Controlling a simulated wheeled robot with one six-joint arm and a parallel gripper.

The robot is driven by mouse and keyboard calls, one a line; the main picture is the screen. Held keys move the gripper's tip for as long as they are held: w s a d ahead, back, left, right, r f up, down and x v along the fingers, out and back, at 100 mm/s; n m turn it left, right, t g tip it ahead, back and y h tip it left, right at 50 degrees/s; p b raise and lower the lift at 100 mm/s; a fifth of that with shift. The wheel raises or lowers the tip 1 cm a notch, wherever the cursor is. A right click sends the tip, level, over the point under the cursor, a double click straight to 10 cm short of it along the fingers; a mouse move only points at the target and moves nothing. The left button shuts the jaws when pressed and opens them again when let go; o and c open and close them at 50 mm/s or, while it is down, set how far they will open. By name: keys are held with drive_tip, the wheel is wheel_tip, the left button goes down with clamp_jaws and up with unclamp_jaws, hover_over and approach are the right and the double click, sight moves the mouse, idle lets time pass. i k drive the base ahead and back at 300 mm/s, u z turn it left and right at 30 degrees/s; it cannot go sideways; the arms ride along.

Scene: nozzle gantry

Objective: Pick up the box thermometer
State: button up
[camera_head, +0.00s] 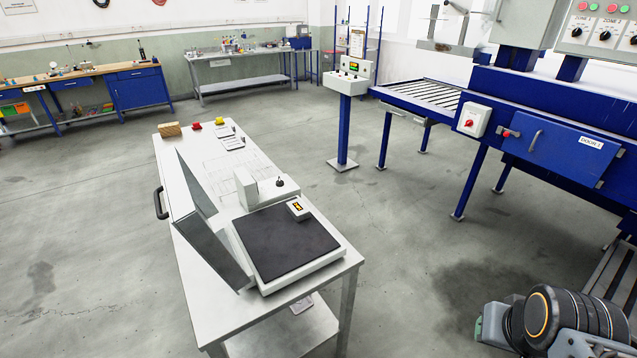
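A small white box with a lit yellow-orange display, which looks like the box thermometer (298,209), sits at the back right of a square black plate (283,248). The plate is on a low white device on the near end of a metal worktable (213,308). Part of my arm, dark with an orange ring, shows at the lower right, well apart from the table. I see no gripper fingers, so whether the gripper is open or shut is hidden.
A tilted grey panel (212,225) stands along the plate's left side. A white block with a black knob (258,188) stands behind the plate. Small blocks and papers lie farther back. A blue machine (560,140) stands at the right. Clear floor (420,270) lies between it and the table.

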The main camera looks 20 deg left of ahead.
sight(300, 212)
drive_tip(key=i, duration=3.3)
drive_tip(key=u, duration=5.45)
drive_tip(key=i, duration=0.5)
